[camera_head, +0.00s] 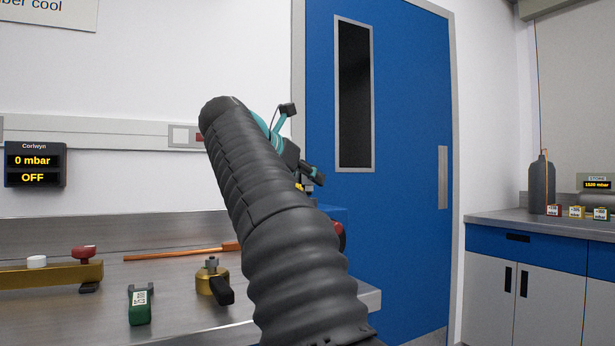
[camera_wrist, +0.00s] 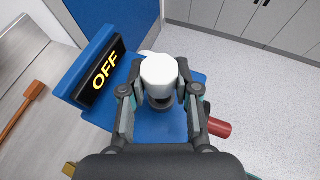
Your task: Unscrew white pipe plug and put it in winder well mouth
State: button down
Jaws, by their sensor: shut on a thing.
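My gripper (camera_wrist: 160,92) is shut on a white plug (camera_wrist: 159,72), with one finger on each side. The plug is over the top of a blue unit (camera_wrist: 178,128) that has a tilted display reading OFF. A dark ring shows just below the plug; I cannot tell whether the plug is seated in it or held above it. In the head view my dark arm hides most of the gripper (camera_head: 308,177) and much of the blue unit (camera_head: 326,214) at the bench's far right end. I cannot make out which opening is the winder well mouth.
A red cylinder (camera_wrist: 219,128) juts from the blue unit's side. On the steel bench (camera_head: 60,232) are a brass bar (camera_head: 60,275) with white and red knobs, an orange rod (camera_head: 180,254), a green tagged block (camera_head: 139,308) and a brass valve (camera_head: 208,283). A blue door (camera_head: 408,120) stands behind.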

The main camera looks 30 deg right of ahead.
jog(key=shift+f+b, duration=0.95)
jog(key=shift+f, duration=0.35)
jog(key=c, duration=0.8)
grip_release()
jog(key=shift+o, duration=0.2)
jog(key=v, duration=1.2)
